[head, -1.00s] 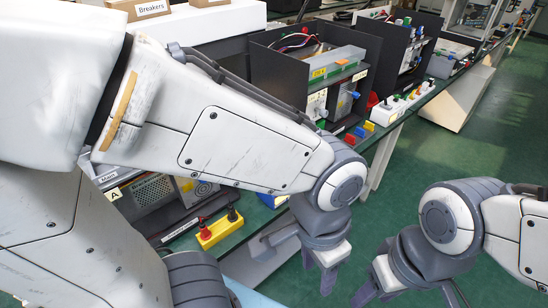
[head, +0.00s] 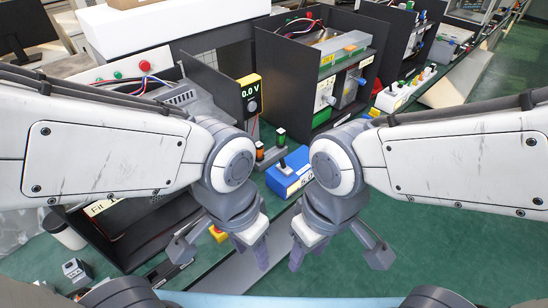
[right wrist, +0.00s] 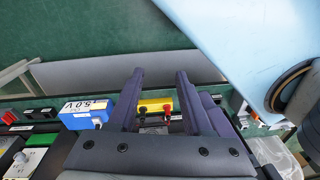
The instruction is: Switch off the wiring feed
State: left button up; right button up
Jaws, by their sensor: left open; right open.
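A blue box (head: 293,183) with a dark lever on top and a white voltage label stands at the bench edge between my two arms. It also shows in the right wrist view (right wrist: 86,121), left of my fingers. My left gripper (head: 254,246) is open and empty, below and left of the blue box. My right gripper (head: 306,243) is open and empty, just in front of the box. In the right wrist view its fingers (right wrist: 158,88) are apart, with a yellow terminal block (right wrist: 153,103) behind them. I cannot read which control is marked as the wiring feed.
A yellow meter (head: 250,96) reads about 0.0 V on a black panel. A bay with a grey unit (head: 340,50) stands behind. A white strip with coloured knobs (head: 400,92) lies farther right. Green floor is free in front of the bench.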

aim_at(283, 163)
jog(key=u, duration=0.55)
jog(key=k, duration=1.35)
jog(key=u, duration=0.25)
jog(key=i, duration=0.25)
jog(key=z, duration=0.9)
jog(key=i, duration=1.35)
jog(key=u, duration=0.4)
